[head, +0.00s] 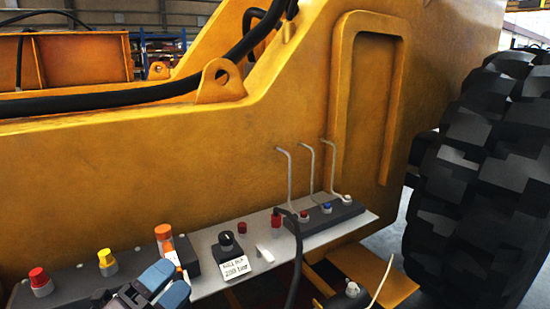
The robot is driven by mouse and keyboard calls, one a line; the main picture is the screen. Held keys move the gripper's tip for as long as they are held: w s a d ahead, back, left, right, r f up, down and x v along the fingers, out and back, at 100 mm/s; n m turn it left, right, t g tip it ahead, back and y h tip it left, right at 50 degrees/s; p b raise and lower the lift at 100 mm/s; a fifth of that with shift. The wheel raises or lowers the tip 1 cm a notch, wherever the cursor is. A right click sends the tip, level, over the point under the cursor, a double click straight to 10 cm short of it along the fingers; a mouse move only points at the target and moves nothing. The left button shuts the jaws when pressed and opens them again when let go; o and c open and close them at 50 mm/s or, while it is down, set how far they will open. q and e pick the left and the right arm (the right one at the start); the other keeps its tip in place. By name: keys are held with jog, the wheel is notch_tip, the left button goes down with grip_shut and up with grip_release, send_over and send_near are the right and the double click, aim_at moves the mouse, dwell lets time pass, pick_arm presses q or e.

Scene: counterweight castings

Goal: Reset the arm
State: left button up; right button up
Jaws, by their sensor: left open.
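My left gripper (164,284) shows at the bottom left of the head view, with two blue-grey fingertips apart and nothing seen between them. It is in front of a grey shelf (205,283) on the side of a yellow machine (200,150). Just behind it stands an orange cylinder (164,238) with a white band. To its left are a yellow knob (106,262) and a red knob (40,280) on a dark box. My right gripper is not in view.
The shelf also carries a black knob with a "200 bar" label (234,266), a red fitting (276,219) and a dark block (325,216) with several buttons and thin upright rods. A black hose (295,262) hangs over its edge. A large tyre (485,190) fills the right.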

pick_arm(q)
jog(key=s+a+f+n+g+y, duration=0.35)
jog(key=a+f+n+y, duration=0.35)
jog(key=n, duration=0.3)
jog(key=s+a+f+n+g+y, duration=0.2)
jog(key=s+a+f+n+y, duration=0.25)
jog(key=f+n+y, duration=0.4)
jog(key=s+f+n+g+h, duration=0.1)
jog(key=s+f+n+g, duration=0.35)
jog(key=s, duration=0.45)
jog(key=s+f+n+g+h, duration=0.25)
jog(key=s+f+g, duration=0.35)
jog(key=s, duration=0.4)
jog(key=w+d+f+t, duration=0.1)
jog(key=w+f+t, duration=0.6)
jog(key=w+t, duration=0.2)
jog(key=shift+w+m, duration=0.15)
jog(key=shift+m, duration=0.2)
